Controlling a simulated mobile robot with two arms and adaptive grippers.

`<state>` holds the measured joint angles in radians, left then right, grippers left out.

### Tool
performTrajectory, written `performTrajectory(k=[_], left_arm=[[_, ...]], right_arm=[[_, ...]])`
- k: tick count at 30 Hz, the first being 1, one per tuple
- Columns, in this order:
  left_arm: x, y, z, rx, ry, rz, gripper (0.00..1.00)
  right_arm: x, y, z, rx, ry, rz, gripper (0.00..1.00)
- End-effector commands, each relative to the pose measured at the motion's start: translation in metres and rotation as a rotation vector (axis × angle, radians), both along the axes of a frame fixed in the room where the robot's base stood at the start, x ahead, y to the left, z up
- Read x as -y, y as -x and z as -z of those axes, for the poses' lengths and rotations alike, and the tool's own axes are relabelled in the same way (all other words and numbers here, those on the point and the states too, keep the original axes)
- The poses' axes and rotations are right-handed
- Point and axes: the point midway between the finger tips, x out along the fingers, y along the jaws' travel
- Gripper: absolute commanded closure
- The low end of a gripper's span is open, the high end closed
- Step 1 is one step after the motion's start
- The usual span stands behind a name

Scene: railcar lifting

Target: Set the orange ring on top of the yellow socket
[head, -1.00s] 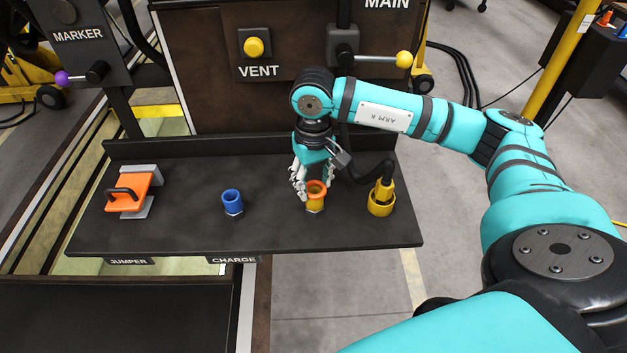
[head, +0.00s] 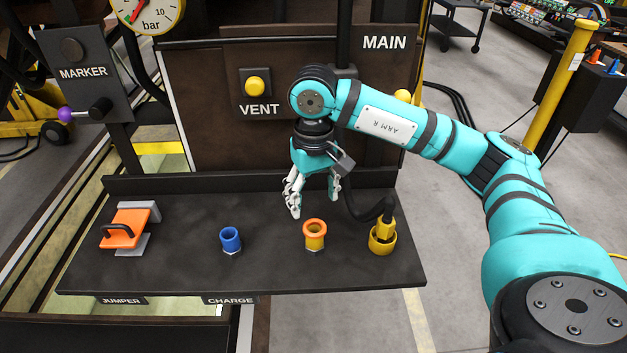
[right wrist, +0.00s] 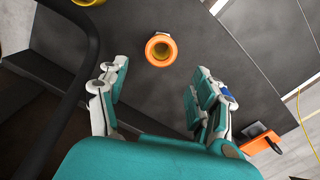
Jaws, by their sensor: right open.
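The orange ring (head: 315,227) sits on top of the yellow socket (head: 315,242), which stands on the dark shelf. In the right wrist view the ring (right wrist: 161,50) appears round, beyond the fingertips, and hides most of the socket. My right gripper (head: 315,206) is open and empty, above and behind the ring, apart from it. Its two fingers (right wrist: 158,88) are spread wide in the right wrist view. My left gripper is not in view.
On the dark shelf (head: 180,265) stand a blue socket (head: 230,239), an orange handled block (head: 125,230) and a yellow plug with a black cable (head: 383,234). A panel with a yellow VENT button (head: 255,84) rises behind.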

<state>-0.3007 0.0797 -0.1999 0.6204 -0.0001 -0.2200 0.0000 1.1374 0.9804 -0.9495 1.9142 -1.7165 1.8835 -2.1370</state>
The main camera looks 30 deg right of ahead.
Motion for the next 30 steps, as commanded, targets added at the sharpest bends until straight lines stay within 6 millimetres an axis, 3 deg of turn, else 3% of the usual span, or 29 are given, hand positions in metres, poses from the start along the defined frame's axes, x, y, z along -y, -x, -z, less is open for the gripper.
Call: performTrajectory(k=[1, 4, 9, 30], left_arm=[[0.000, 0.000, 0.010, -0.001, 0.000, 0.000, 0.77], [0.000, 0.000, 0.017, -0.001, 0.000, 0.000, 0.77], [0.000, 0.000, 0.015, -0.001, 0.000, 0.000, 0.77], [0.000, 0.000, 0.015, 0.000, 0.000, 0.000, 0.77]], right_arm=[[-0.001, -0.001, -0.009, 0.008, -0.002, 0.000, 0.34], [-0.001, -0.001, -0.031, 0.006, -0.002, -0.001, 0.34], [0.000, 0.000, -0.054, 0.003, 0.001, 0.000, 0.34], [0.000, 0.000, -0.061, -0.001, 0.000, 0.000, 0.34]])
